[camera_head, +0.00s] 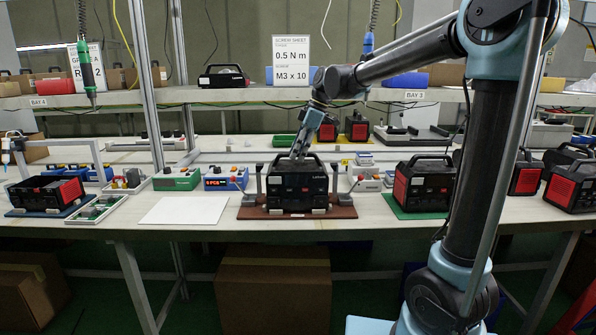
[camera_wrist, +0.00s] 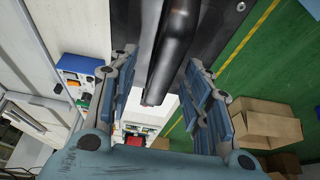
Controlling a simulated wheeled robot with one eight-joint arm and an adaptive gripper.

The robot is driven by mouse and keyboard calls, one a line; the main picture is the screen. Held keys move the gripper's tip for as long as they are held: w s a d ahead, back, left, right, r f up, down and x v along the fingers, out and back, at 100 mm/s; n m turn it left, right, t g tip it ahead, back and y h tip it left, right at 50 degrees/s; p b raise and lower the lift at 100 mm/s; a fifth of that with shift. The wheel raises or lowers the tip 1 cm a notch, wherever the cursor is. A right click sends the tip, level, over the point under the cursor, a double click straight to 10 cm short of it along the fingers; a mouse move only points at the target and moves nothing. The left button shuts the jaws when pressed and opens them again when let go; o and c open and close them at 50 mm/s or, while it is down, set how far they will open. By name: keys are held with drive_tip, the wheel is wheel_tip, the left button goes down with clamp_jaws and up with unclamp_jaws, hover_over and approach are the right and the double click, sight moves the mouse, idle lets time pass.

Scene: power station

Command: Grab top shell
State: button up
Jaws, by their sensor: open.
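The black top shell (camera_head: 297,187) of a power station, with a carry handle on top, sits upright in a red-brown fixture (camera_head: 257,212) at the middle of the bench. My gripper (camera_head: 299,151) points down at its handle from above. In the wrist view, my gripper (camera_wrist: 160,75) is open, with one blue-padded finger on each side of the black handle bar (camera_wrist: 176,40). I see a gap beside the bar, and cannot tell whether either finger touches it. In the head view my gripper hides part of the handle.
Grey posts of the fixture stand beside the shell. A white sheet (camera_head: 183,210) lies to its left, near a blue box (camera_head: 225,179) and a green box (camera_head: 176,179). A black-and-red power station (camera_head: 424,184) stands right on a green mat. A shelf (camera_head: 230,96) runs behind.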

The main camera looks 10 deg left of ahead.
drive_tip(key=shift+x, duration=0.75)
drive_tip(key=shift+f, duration=0.2)
clamp_jaws()
